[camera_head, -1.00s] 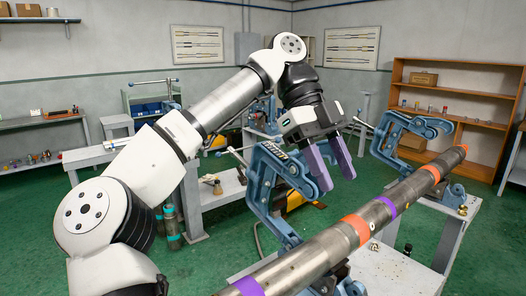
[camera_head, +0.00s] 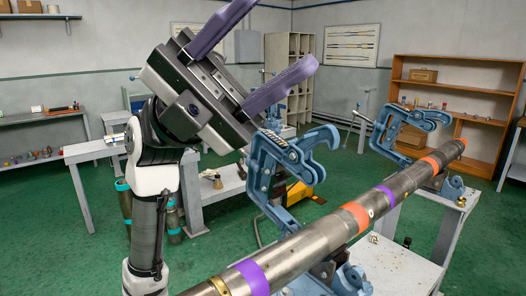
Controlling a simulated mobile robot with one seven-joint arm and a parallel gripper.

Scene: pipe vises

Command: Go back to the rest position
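My gripper (camera_head: 262,57) is raised at the upper left, close to the camera, with its two purple fingers spread apart and nothing between them. It is apart from the pipe and the vises. A long metal pipe (camera_head: 298,248) with purple and orange bands lies diagonally from the bottom middle to the right. A blue pipe vise (camera_head: 267,172) stands with its hooked upper part open behind the pipe's middle. A second blue vise (camera_head: 408,128) also has its upper part open near the pipe's far end.
Grey benches (camera_head: 388,264) stand under the pipe. A brown wooden shelf (camera_head: 447,70) with small items is at the back right. Dark cylinders (camera_head: 124,203) with teal bands stand on the green floor at the left. Open floor (camera_head: 60,240) shows at the lower left.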

